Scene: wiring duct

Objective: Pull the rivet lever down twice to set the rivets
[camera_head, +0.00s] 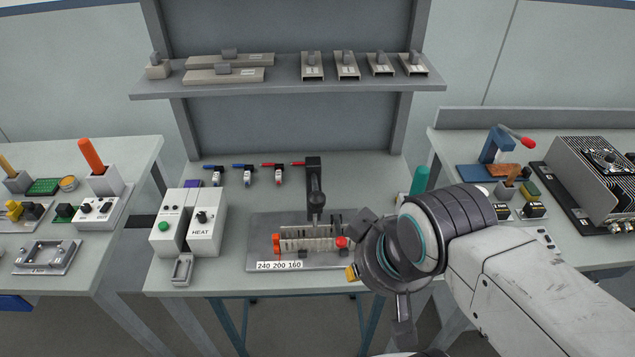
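My arm hides the plate's right end.
White HEAT boxes (205,222) stand left of the plate. Blue and red hand tools (247,174) lie behind. A teal handle (419,181) stands upright behind my gripper. A shelf (290,88) with metal parts is above. The right bench holds a blue press (497,147) with a red handle.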

